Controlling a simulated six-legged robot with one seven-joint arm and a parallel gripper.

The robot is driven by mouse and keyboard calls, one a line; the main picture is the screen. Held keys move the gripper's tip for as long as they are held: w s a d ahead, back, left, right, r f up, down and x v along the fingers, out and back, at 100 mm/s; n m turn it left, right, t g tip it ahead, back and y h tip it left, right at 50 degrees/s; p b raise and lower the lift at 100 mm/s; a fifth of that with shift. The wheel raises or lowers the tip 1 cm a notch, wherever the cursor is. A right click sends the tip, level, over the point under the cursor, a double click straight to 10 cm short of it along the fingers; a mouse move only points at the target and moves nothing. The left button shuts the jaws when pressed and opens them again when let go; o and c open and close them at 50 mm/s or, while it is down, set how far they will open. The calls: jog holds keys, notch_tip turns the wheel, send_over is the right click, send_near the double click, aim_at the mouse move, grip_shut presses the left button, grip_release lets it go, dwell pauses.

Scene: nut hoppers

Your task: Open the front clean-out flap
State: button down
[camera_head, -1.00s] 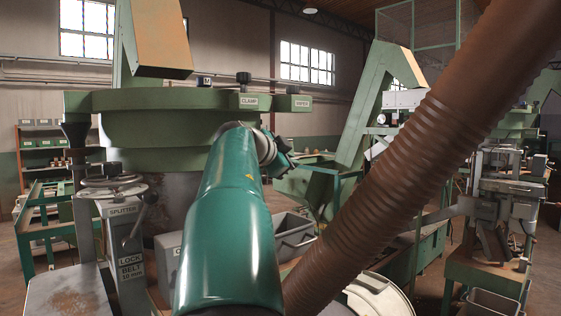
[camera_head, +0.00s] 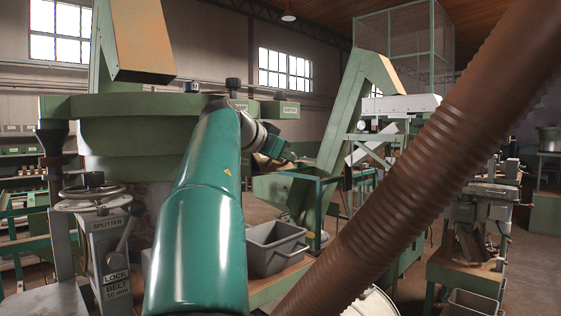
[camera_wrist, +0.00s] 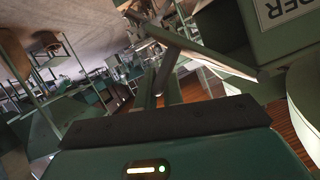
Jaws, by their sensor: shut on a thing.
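My gripper (camera_wrist: 170,48) shows in the wrist view with its two narrow fingers close together. They meet a thin pale-edged bar or plate (camera_wrist: 215,59) that slants across the view, which looks like part of the front clean-out flap; the exact contact is hard to make out. In the head view my gripper (camera_head: 277,150) is at the end of my green arm, right of the round green hopper body (camera_head: 135,130). The flap cannot be made out there.
A grey bin (camera_head: 275,250) stands below my gripper. A thick brown ribbed hose (camera_head: 420,150) crosses the right side close by. A splitter handwheel (camera_head: 92,192) and lever are at left. A green inclined conveyor (camera_head: 345,140) rises behind.

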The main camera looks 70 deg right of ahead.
notch_tip(320, 180, up, 2)
jog(key=shift+n+g+y, duration=0.4)
jog(key=shift+n+g, duration=0.4)
jog(key=shift+n, duration=0.4)
jog(key=shift+w+d+r+n+g, duration=0.1)
jog(key=shift+r+n+g, duration=0.3)
jog(key=shift+n, duration=0.1)
jog(key=shift+w+d+r+n+g, duration=0.1)
jog(key=shift+r+n+g, duration=0.25)
jog(key=shift+n, duration=0.15)
jog(key=c, duration=1.5)
grip_release()
jog(key=shift+a, duration=0.1)
jog(key=w+a, duration=0.2)
jog(key=a, duration=0.1)
jog(key=w+a, duration=0.3)
jog(key=a, duration=0.1)
jog(key=w+a, duration=0.2)
jog(key=a, duration=0.1)
jog(key=shift+w+a+r, duration=0.2)
jog(key=shift+w+a, duration=0.05)
jog(key=shift+a, duration=0.1)
